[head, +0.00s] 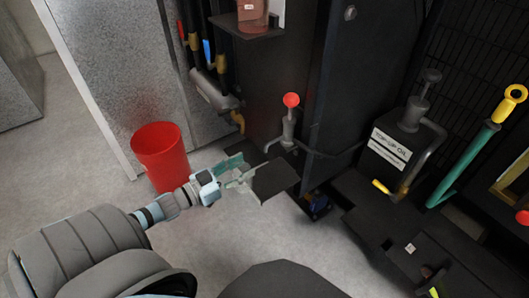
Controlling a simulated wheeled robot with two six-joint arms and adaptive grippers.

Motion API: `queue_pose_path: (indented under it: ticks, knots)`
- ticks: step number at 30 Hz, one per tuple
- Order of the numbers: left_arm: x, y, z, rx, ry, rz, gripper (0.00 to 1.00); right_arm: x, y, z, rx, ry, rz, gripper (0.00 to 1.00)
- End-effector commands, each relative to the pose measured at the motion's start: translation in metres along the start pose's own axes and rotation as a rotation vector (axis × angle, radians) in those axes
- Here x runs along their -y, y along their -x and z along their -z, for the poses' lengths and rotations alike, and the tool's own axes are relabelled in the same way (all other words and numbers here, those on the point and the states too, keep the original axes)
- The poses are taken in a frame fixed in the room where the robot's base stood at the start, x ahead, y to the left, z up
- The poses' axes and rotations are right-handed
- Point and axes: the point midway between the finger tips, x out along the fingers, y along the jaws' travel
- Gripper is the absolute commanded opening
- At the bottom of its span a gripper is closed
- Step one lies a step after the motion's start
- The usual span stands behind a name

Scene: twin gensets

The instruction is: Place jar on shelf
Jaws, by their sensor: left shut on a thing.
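A reddish-brown jar (253,13) stands upright on a small dark shelf (238,26) at the top of the head view. The jar's top is cut off by the picture edge. My left gripper (246,174) is well below that shelf, apart from the jar. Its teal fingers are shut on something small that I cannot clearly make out. A dark, flat, square-topped piece (273,180) shows right at the fingertips; I cannot tell whether it is held or lies behind them. My right gripper is not in view.
A red bucket (161,157) stands on the floor beside my left arm. A red-knobbed valve (290,118) rises behind the gripper. A dark cabinet (345,75), oil filler (408,115) and green lever (463,168) stand to the right. Grey floor (90,185) is clear at left.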

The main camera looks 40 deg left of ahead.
Motion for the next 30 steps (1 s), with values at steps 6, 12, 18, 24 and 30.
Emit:
queue_pose_path:
  ticks: [6, 12, 18, 24, 30]
  knots:
    - [0.001, -0.068, -0.004, -0.005, 0.0, 0.005, 0.15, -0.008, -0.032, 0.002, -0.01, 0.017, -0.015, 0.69]
    - [0.0, -0.091, -0.003, -0.003, 0.001, 0.003, 0.15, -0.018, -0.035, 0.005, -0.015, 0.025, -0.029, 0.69]
    - [0.0, -0.089, -0.04, 0.001, 0.001, 0.002, 0.15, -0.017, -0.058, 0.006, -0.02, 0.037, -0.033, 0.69]
    - [0.0, -0.088, -0.037, 0.001, 0.001, 0.003, 0.15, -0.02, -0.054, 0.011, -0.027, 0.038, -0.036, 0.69]
    - [0.0, -0.088, -0.038, 0.001, 0.001, 0.003, 0.62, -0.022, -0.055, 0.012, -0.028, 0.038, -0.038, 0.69]
